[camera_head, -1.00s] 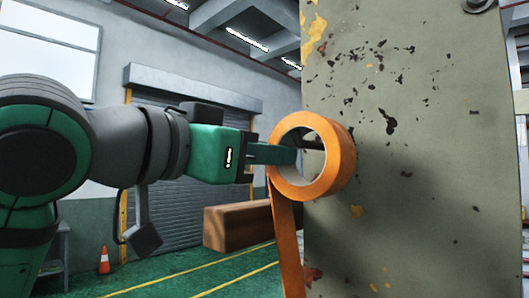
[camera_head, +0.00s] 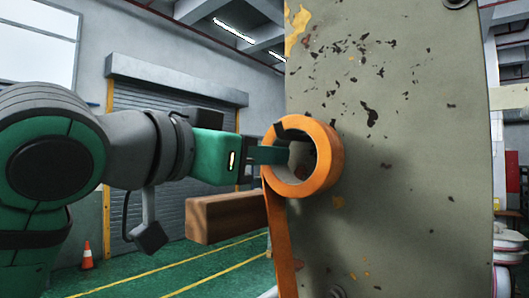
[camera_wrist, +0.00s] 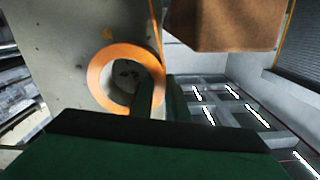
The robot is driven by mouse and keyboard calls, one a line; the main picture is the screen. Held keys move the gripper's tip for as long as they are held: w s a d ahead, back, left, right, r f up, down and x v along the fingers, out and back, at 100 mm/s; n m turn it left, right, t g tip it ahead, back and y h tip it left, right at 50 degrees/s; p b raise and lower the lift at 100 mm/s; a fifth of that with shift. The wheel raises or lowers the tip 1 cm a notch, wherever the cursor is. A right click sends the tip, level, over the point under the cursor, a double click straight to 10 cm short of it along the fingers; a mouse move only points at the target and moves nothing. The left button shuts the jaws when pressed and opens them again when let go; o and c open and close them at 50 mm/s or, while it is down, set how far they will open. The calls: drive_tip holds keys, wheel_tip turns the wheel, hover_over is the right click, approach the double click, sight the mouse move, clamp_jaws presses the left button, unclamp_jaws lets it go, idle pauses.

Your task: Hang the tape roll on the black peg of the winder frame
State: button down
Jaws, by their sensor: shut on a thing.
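The orange tape roll (camera_head: 328,160) stands on edge in front of the scuffed grey-green plate (camera_head: 400,200) of the winder frame, its hole facing left toward me. A loose strip of tape hangs down from its left side. My gripper (camera_head: 283,155) reaches in from the left and is shut on the roll's wall. In the wrist view my gripper (camera_wrist: 160,95) has one green finger inside the ring of the tape roll (camera_wrist: 104,65) and one outside. I cannot make out the black peg for certain; a dark shape shows at the roll's upper left rim.
A brown block (camera_head: 225,218) is behind and below my gripper; it also shows in the wrist view (camera_wrist: 225,22). An orange cone (camera_head: 87,255) stands on the green floor at far left. A grey shutter (camera_head: 165,150) is behind. White spools show at lower right.

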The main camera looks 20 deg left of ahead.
drive_tip(key=c, duration=1.6)
unclamp_jaws()
drive_tip(key=shift+c, duration=0.2)
drive_tip(key=shift+s, duration=0.1)
drive_tip(key=v, duration=1)
drive_tip(key=shift+s, duration=0.3)
drive_tip(key=shift+w+a, duration=0.1)
drive_tip(key=shift+a, duration=0.05)
